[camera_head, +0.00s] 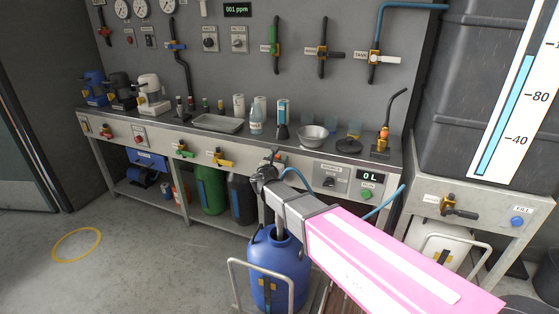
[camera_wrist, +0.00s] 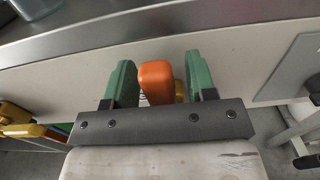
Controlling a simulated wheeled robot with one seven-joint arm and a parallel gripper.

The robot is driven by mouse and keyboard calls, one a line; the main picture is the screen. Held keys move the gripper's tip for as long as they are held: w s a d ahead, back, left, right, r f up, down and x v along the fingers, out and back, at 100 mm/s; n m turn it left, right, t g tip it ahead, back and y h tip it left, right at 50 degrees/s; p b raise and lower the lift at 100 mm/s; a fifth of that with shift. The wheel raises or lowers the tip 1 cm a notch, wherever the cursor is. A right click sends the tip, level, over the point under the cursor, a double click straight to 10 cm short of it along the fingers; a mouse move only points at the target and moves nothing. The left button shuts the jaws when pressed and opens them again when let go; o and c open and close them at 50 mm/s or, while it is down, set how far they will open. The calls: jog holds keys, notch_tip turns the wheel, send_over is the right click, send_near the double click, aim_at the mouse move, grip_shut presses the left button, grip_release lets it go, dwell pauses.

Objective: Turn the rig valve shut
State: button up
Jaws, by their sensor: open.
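An orange valve handle (camera_wrist: 156,84) stands out from the bench's pale front panel in the wrist view. My gripper (camera_head: 268,168) is at that front panel, and its two green fingers (camera_wrist: 160,76) are open on either side of the handle. Gaps show between the handle and both fingers. In the head view my arm and gripper mostly hide this valve. I cannot read a label that says which valve is the rig valve.
A yellow valve (camera_head: 219,159) and a green valve (camera_head: 181,149) sit left along the panel. The bench top (camera_head: 345,155) overhangs close above my gripper. A blue drum (camera_head: 270,258) stands below my arm. The floor (camera_head: 130,270) at left is clear.

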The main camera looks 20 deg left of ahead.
aim_at(294, 162)
jog(key=shift+w, duration=0.35)
grip_shut()
jog(key=shift+d, duration=0.1)
jog(key=shift+d+f+m, duration=0.35)
jog(key=shift+d+m, duration=0.45)
jog(key=shift+m, duration=0.7)
jog(key=shift+d+f+m, duration=0.35)
jog(key=shift+d+m, duration=0.5)
jog(key=shift+m, duration=0.65)
jog(key=shift+d+f+m, duration=0.35)
jog(key=shift+d+m, duration=0.45)
jog(key=shift+m, duration=0.7)
